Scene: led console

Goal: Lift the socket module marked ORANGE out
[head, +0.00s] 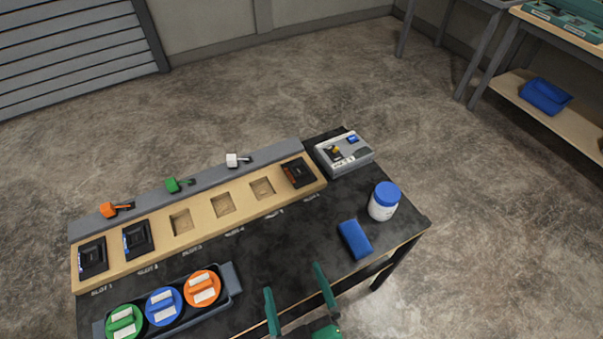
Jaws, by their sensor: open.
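A black socket module (93,258) sits in the far-left slot of the tan console board (200,243), and another black module (138,240) sits in the slot beside it. A third black module (297,173), with a faint reddish-brown tint, sits in the far-right slot. The three slots between are empty. The modules' markings are too small to read, so I cannot tell which is marked ORANGE. My gripper (298,297) is open and empty at the bottom, near the table's front edge, apart from all modules.
A black tray (230,281) holds green, blue and orange round pieces at front left. Orange, green and white levers (235,160) stand on the grey rail behind the board.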

